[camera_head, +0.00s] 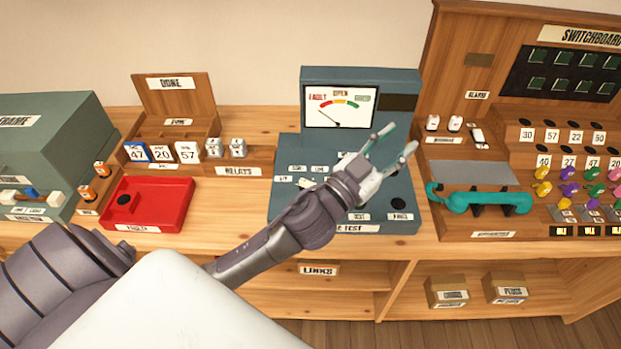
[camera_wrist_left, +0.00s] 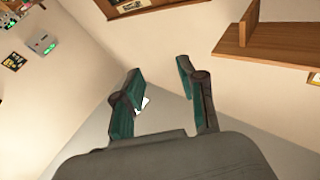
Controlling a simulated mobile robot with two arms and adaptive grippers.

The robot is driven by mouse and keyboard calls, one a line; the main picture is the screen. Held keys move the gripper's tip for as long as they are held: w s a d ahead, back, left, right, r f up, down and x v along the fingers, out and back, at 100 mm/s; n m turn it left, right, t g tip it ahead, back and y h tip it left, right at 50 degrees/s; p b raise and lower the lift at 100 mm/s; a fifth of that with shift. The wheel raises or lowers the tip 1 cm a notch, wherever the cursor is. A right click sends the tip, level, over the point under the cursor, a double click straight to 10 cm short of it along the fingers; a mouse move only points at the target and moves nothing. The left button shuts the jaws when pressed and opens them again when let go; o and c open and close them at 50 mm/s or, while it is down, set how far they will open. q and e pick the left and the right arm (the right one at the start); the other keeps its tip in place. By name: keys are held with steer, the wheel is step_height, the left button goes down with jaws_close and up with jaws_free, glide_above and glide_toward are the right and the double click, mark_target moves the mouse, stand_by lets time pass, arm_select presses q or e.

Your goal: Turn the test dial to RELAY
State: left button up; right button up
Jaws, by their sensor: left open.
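The teal-grey test unit (camera_head: 400,188) stands on the bench in the head view, with a meter (camera_head: 341,107) marked FAULT, OPEN and a third green word. The meter's needle lies toward the left. Small labels show on the unit's sloped face; the test dial cannot be made out, and my left gripper and wrist cover much of the face. My left gripper (camera_head: 393,146) is open and empty above the right part of the unit. My right gripper is not in view.
A teal handset (camera_head: 478,200) lies at the switchboard (camera_head: 530,130) on the right. A red tray (camera_head: 150,205) and a RELAYS rack (camera_head: 240,170) with several blocks stand left of the unit. Small boxes (camera_head: 446,292) sit on the shelf below.

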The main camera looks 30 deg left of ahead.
arm_select(q)
steer(key=s+d+r+m+g+h, duration=0.1)
steer(key=d+r+m+g+h, duration=0.45)
steer(key=d+m+h, duration=0.45)
steer(key=g+y, duration=1.4)
steer(key=y, duration=0.2)
glide_above(307, 182)
step_height(307, 182, down, 13)
steer(key=shift+m, duration=0.4)
step_height(307, 182, down, 13)
steer(key=p, duration=0.2)
steer(key=shift+a+f+p, duration=0.1)
steer(key=shift+f+p, duration=0.1)
steer(key=shift+p, duration=0.1)
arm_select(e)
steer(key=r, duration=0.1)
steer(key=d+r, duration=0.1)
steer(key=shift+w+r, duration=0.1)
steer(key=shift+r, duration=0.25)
